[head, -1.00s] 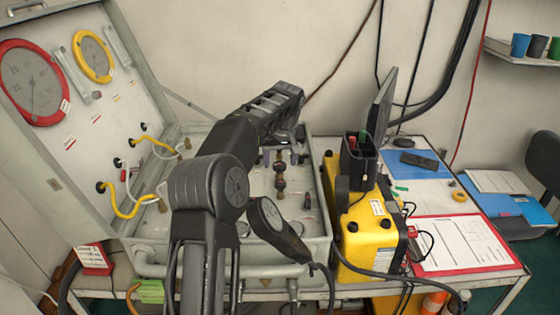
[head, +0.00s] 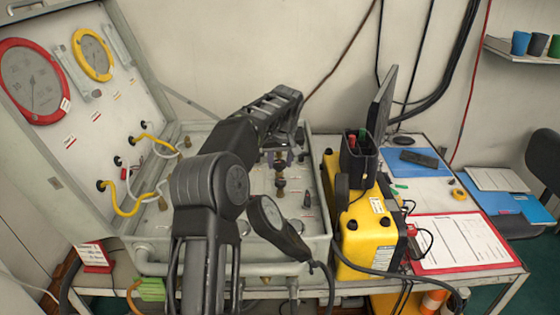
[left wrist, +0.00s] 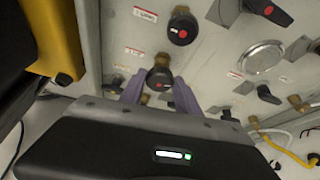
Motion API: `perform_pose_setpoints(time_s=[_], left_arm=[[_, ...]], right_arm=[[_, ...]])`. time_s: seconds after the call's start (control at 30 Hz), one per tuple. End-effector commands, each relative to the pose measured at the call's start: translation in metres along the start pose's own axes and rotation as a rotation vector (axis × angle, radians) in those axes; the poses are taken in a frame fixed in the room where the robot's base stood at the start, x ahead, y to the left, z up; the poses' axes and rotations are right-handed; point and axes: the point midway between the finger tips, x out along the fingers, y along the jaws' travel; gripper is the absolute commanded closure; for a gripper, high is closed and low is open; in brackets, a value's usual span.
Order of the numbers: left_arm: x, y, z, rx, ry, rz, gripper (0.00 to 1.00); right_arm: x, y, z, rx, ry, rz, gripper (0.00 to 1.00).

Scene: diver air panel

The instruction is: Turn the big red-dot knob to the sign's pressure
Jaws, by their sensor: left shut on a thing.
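My left gripper (head: 284,157) reaches down over the open panel case (head: 325,215). In the left wrist view its two purple fingers (left wrist: 159,88) stand on either side of a dark round knob with a red dot (left wrist: 158,76), shut on it. Another dark knob with a red dot (left wrist: 183,27) sits beyond it, apart from the fingers. A red-edged sign (head: 93,256) stands at the case's front left; its writing is too small to read. A large red-rimmed gauge (head: 32,82) is in the lid; its reading is not clear. My right gripper is not in view.
A yellow-rimmed gauge (head: 92,55) and yellow hoses (head: 122,208) are on the left. A yellow unit (head: 365,235) stands close right of the case. Black lever handles (left wrist: 268,12) and a silver round cap (left wrist: 262,57) are near the held knob.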

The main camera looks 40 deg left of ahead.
Motion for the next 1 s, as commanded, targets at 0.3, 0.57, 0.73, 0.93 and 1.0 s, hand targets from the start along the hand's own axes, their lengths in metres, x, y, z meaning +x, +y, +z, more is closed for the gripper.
perform_pose_setpoints(time_s=[0.3,0.57,0.73,0.93,1.0], left_arm=[[-0.0004,-0.0009,-0.0004,0.007,0.000,0.002,1.00],[-0.0010,-0.0034,-0.0012,0.178,0.000,0.073,1.00],[-0.0008,-0.0034,-0.0016,0.254,0.004,0.105,1.00],[-0.0006,-0.0031,-0.0017,0.256,0.005,0.105,1.00],[-0.0006,-0.0031,-0.0017,0.255,0.005,0.105,0.59]], right_arm=[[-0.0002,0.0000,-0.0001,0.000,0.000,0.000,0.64],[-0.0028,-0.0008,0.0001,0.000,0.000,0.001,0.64],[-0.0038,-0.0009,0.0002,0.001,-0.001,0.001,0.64],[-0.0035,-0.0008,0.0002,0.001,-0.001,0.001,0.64],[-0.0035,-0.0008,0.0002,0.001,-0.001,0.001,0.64]])
